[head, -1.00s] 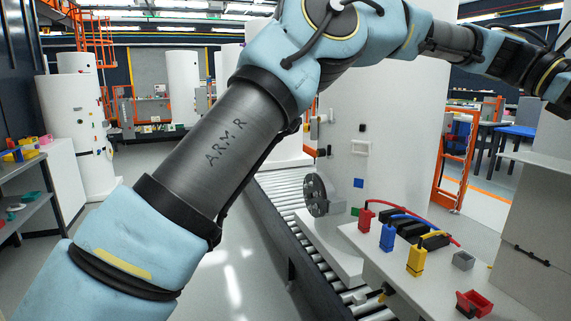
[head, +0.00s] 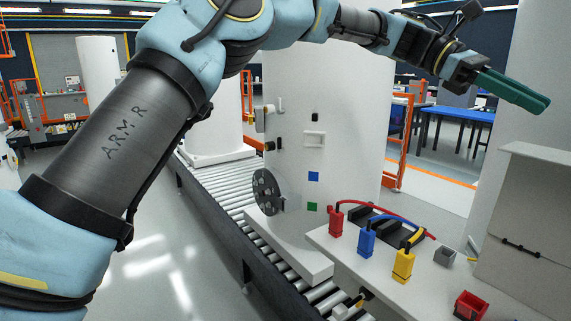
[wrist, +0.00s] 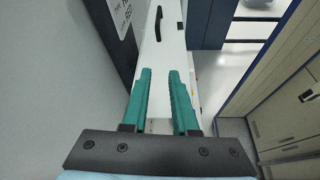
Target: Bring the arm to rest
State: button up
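My arm reaches across the top of the head view from the lower left to the upper right. My gripper (head: 540,101) is at its end, with green fingers pointing right and slightly down, in the air above the bench side. In the wrist view my gripper (wrist: 160,72) has its two green fingers apart with nothing held between them. A narrow white surface shows beyond the fingers there. No part of the gripper is seen touching anything.
A white tank (head: 345,130) stands on a roller conveyor (head: 222,190). A white bench holds red (head: 336,222), blue (head: 367,241) and yellow (head: 402,265) connectors with cables, and a red holder (head: 470,305). A light panel (head: 535,220) stands at right. The floor at left is clear.

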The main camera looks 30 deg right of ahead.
jog(key=w+a+f+n+t+h, duration=0.1)
jog(key=w+a+f+t, duration=0.2)
jog(key=w+f, duration=0.55)
jog(key=w+a+f+t+h, duration=0.25)
jog(key=w+f, duration=0.25)
jog(key=w, duration=0.6)
jog(key=w+a+f+t+y+b, duration=0.1)
jog(key=w+a+f+t, duration=0.25)
jog(key=w+a, duration=0.45)
jog(key=w+a+f+t, duration=0.2)
jog(key=w+a+f, duration=0.3)
jog(key=w+a, duration=0.35)
jog(key=w+a+f+t+y, duration=0.1)
jog(key=w+a+f, duration=0.1)
jog(key=a, duration=0.6)
jog(key=w+a+f+t, duration=0.1)
jog(key=w+a+f, duration=0.1)
jog(key=a, duration=0.5)
jog(key=w+a+f+t+y, duration=0.1)
jog(key=w+a+f, duration=0.1)
jog(key=a, duration=0.6)
jog(key=s+a+f, duration=0.1)
jog(key=s+a, duration=0.1)
jog(key=a, duration=0.6)
jog(key=s+a+f+m+t+y+b, duration=0.1)
jog(key=s+a+f, duration=0.1)
jog(key=a, duration=0.6)
jog(key=shift+s+f, duration=0.15)
jog(key=shift+s, duration=0.5)
